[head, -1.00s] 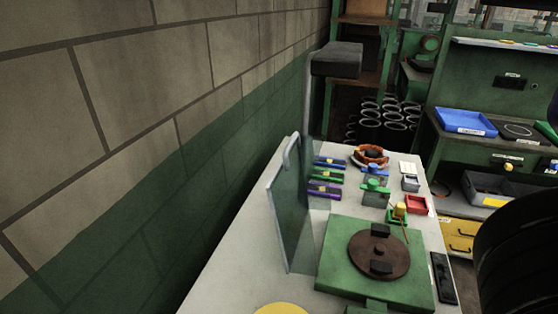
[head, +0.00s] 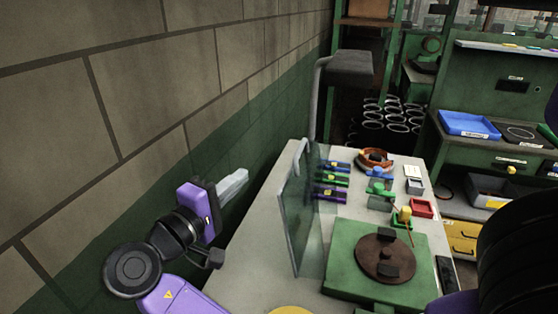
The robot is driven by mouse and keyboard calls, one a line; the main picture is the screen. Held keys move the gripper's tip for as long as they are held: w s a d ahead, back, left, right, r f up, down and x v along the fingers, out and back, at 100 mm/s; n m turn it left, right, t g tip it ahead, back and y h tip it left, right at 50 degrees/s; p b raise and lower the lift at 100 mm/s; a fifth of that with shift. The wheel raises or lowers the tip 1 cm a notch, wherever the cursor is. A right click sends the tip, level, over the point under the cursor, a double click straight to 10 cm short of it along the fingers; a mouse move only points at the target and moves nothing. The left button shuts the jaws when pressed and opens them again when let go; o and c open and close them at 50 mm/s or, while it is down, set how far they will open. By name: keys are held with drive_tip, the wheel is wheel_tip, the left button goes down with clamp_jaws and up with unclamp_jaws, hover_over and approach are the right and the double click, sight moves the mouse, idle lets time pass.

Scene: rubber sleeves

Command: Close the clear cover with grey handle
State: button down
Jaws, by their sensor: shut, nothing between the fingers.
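The clear cover (head: 302,222) stands upright and open along the left side of the green base (head: 345,270). Its grey handle (head: 299,153) is at the top of its edge. A brown round plate with dark blocks (head: 372,262) sits uncovered on the green base. My gripper (head: 236,184) is at the left, between the wall and the cover. Its fingers are together, empty, and point right toward the cover. It is apart from the cover and the handle.
The block wall (head: 150,90) runs close along the left. On the grey table (head: 255,250) behind the base are coloured clamps (head: 332,179), a copper coil (head: 375,157) and a red tray (head: 422,207). A grey post with a lamp-like head (head: 345,66) rises behind the cover.

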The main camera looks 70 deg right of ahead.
drive_tip(key=s+d+p, duration=0.5)
drive_tip(key=s+d, duration=0.1)
drive_tip(key=d, duration=0.4)
drive_tip(key=shift+r, duration=0.15)
drive_tip(key=shift+d+m, duration=0.1)
drive_tip(key=shift+m, duration=0.2)
